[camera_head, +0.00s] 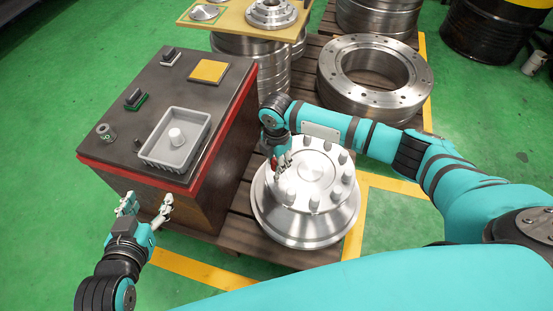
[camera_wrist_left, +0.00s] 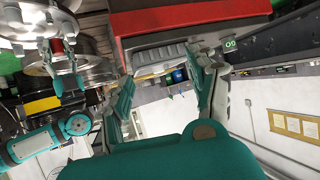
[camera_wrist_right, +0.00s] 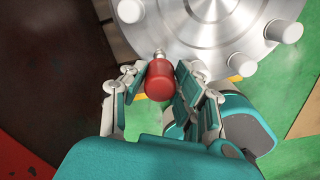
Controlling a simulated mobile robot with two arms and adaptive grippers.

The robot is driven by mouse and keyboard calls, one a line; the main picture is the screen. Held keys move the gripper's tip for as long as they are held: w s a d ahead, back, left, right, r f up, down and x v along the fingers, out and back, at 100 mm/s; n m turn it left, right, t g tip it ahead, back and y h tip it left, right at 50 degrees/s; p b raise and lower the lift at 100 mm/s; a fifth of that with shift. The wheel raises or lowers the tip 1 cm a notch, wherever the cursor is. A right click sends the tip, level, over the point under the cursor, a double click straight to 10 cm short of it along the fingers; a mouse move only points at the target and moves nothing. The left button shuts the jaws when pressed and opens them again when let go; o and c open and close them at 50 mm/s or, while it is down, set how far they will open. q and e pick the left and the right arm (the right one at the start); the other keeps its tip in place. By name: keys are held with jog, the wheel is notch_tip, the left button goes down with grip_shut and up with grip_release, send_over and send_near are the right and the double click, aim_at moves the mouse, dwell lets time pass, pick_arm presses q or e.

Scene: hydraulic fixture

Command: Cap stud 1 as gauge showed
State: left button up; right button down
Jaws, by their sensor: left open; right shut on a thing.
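The round steel fixture (camera_head: 312,226) stands on a pallet, with a ring of pale studs (camera_head: 343,157) on its top. My right gripper (camera_head: 282,166) is at the fixture's left rim. In the right wrist view it is shut on a red cap (camera_wrist_right: 159,82). A small silver tip (camera_wrist_right: 159,54) shows just beyond the cap; I cannot tell whether it is a stud or part of what I hold. The fixture's studs (camera_wrist_right: 241,64) show there bare. My left gripper (camera_head: 146,208) is open and empty, in front of the cabinet, away from the fixture.
A big steel ring (camera_head: 402,100) lies behind the fixture.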

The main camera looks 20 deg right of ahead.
notch_tip(320, 180, down, 2)
jog(key=shift+b, duration=0.35)
jog(key=shift+f+b, duration=0.35)
jog(key=shift+f, duration=0.45)
pick_arm(q)
notch_tip(320, 180, up, 6)
jog(key=w+d+t+h, duration=0.1)
jog(key=w+t, duration=0.1)
jog(key=t, duration=0.2)
jog(key=shift+w+d+r, duration=0.25)
jog(key=shift+w+d, duration=0.1)
jog(key=shift+w, duration=0.05)
jog(key=shift+r+t+h, duration=0.3)
pick_arm(e)
jog(key=shift+f, duration=0.25)
jog(key=shift+f+b, duration=0.3)
jog(key=shift+f, duration=0.1)
pick_arm(q)
jog(key=shift+w+d+r+t, duration=0.1)
jog(key=shift+r+t, duration=0.15)
jog(key=shift+r, duration=0.25)
jog(key=shift+w+d+r+t, duration=0.1)
jog(key=shift+r+t, duration=0.15)
jog(key=shift+r, duration=0.2)
pick_arm(e)
jog(key=shift+f, duration=0.1)
